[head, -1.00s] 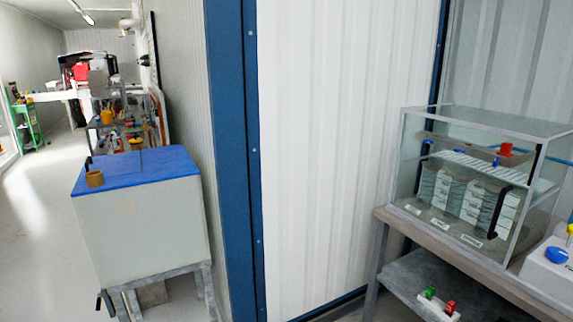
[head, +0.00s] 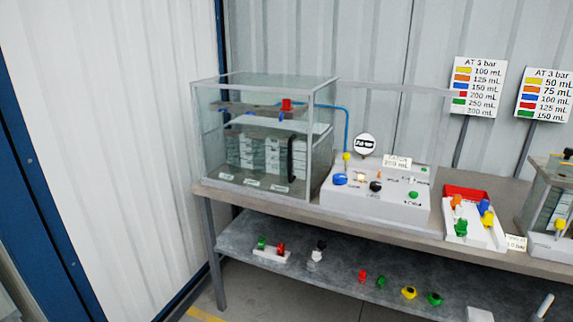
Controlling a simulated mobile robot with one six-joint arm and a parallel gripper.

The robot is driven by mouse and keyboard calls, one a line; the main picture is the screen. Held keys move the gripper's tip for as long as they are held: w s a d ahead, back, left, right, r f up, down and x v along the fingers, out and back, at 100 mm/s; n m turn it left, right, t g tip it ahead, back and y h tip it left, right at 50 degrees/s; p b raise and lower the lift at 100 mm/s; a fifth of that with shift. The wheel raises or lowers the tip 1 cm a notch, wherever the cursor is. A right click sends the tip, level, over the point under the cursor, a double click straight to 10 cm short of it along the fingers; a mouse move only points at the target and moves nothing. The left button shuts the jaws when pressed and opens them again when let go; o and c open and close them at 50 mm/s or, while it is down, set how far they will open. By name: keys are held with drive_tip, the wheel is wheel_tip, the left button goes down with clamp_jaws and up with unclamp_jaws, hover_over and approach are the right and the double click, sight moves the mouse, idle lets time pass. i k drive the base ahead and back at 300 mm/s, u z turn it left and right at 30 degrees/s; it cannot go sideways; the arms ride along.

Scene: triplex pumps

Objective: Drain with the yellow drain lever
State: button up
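A white control box (head: 375,207) stands on the bench, right of a glass tank (head: 262,189). A small yellow-topped lever (head: 347,157) stands upright at the box's back left, above a blue knob (head: 340,179). Another yellow part (head: 560,224) shows at the right edge, by a second glass tank (head: 550,190). The labels are too small to tell which yellow part is the drain lever. A round gauge (head: 365,145) stands behind the box, and a blue tube (head: 346,125) runs from the tank towards it. My gripper is not in view.
The bench (head: 330,222) has a lower shelf (head: 335,262) with several loose coloured knobs. A red-and-white tray (head: 472,192) holds coloured parts. Two signs (head: 477,86) list colours and volumes at 3 bar. A blue post (head: 35,155) and white wall panel stand at left.

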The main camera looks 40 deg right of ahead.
sight(346, 156)
drive_tip(key=z, duration=4.8)
drive_tip(key=i, duration=0.1)
drive_tip(key=u, duration=3.25)
drive_tip(key=i, duration=0.6)
drive_tip(key=z, duration=0.1)
drive_tip(key=k, duration=0.35)
